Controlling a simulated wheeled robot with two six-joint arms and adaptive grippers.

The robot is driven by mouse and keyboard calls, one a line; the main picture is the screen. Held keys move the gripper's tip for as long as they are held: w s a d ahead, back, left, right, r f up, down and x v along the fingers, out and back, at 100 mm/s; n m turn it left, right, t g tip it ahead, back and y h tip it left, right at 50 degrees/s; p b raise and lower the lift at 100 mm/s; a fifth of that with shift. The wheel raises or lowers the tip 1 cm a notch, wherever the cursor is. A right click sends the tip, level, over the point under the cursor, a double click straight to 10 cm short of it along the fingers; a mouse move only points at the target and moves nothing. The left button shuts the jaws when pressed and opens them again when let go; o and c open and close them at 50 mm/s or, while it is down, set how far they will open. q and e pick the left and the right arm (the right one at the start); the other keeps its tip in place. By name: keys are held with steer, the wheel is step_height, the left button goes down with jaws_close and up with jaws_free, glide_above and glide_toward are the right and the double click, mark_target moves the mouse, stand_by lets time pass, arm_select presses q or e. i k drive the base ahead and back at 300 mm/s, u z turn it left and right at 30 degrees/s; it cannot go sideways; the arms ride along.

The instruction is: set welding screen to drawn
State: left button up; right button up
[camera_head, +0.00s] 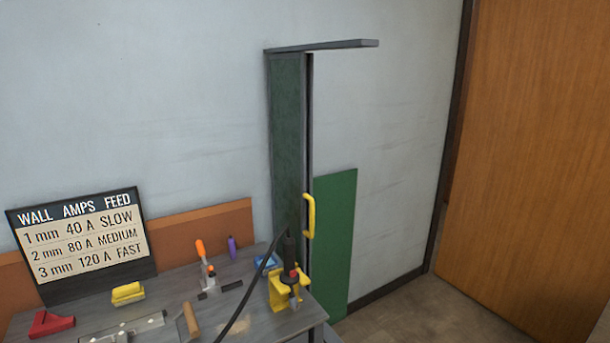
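The welding screen (287,140) is a narrow, dark green upright panel against the wall behind the bench's right end. A dark post edges its right side. A grey rail (340,45) runs along its top and sticks out to the right, past the panel. A yellow handle (309,216) is on the panel's right edge. The space under the rail's right part shows bare wall above a lower, brighter green panel (338,245). The screen's lower part is hidden behind the bench and the items on it. Neither of my grippers is in view.
The bench (160,290) holds a yellow holder (279,290) with a dark torch and cable, a clamp, a red block, a yellow block and a sign (80,240). Floor (430,315) is clear to the right, before a wooden door (535,150).

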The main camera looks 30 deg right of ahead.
mark_target(287, 71)
steer(key=k, duration=0.5)
steer(key=z, duration=1.5)
steer(key=i, duration=1.35)
steer(key=u, duration=0.9)
